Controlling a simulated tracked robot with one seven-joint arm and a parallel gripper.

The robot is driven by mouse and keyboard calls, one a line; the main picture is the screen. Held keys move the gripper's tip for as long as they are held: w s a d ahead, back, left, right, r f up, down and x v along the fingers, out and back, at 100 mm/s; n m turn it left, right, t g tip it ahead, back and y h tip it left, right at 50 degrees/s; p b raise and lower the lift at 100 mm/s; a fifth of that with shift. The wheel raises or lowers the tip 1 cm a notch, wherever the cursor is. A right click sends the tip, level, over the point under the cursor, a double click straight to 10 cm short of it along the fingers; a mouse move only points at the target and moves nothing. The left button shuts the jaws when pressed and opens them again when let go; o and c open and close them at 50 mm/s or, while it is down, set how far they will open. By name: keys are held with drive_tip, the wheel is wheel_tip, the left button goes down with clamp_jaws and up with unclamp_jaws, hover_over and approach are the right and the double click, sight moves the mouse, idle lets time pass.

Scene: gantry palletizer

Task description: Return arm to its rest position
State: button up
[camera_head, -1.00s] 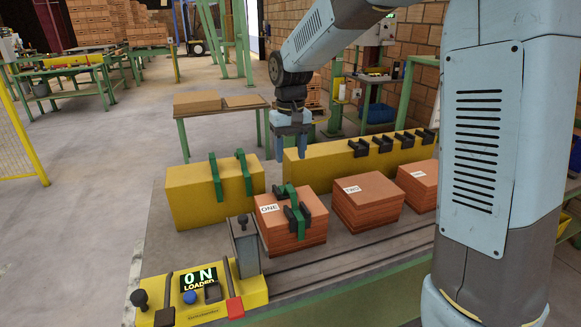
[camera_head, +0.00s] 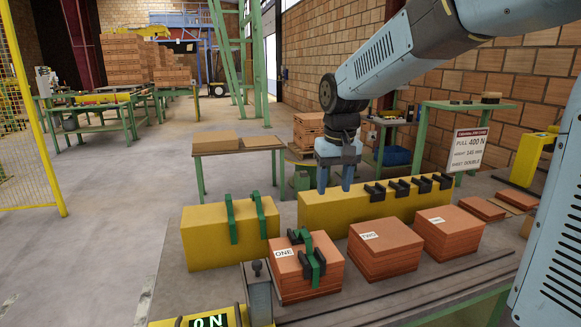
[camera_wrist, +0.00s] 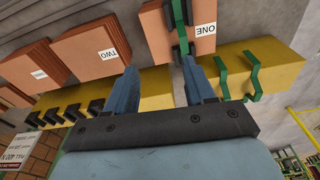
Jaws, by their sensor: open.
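My gripper (camera_head: 337,176) hangs from my blue-grey arm, fingers pointing down, above the work table near the long yellow block. Its two blue fingers are apart with nothing between them; they also show in the wrist view (camera_wrist: 158,88). The brick stack labelled ONE (camera_head: 287,277) stands in front and left of the gripper, with a green and black clamp (camera_head: 311,257) on its top. The stacks labelled TWO (camera_head: 385,250) and a third one (camera_head: 450,232) stand to its right.
A yellow block (camera_head: 205,240) with two green handles stands at left. The long yellow block (camera_head: 325,213) carries several black clamps. A yellow control panel (camera_head: 175,323) shows at the front edge. A green frame holds a sign (camera_head: 468,149) at right. Open floor lies left.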

drive_tip(key=s+d+r+m+t, duration=0.1)
drive_tip(key=s+d+t, duration=0.1)
drive_tip(key=s+d, duration=0.4)
drive_tip(key=s+d+r+m+t, duration=0.1)
drive_tip(key=s+d, duration=0.5)
drive_tip(key=s, duration=0.8)
drive_tip(key=shift+s+d+t, duration=0.35)
drive_tip(key=shift+d+t, duration=0.05)
drive_tip(key=shift+t, duration=0.2)
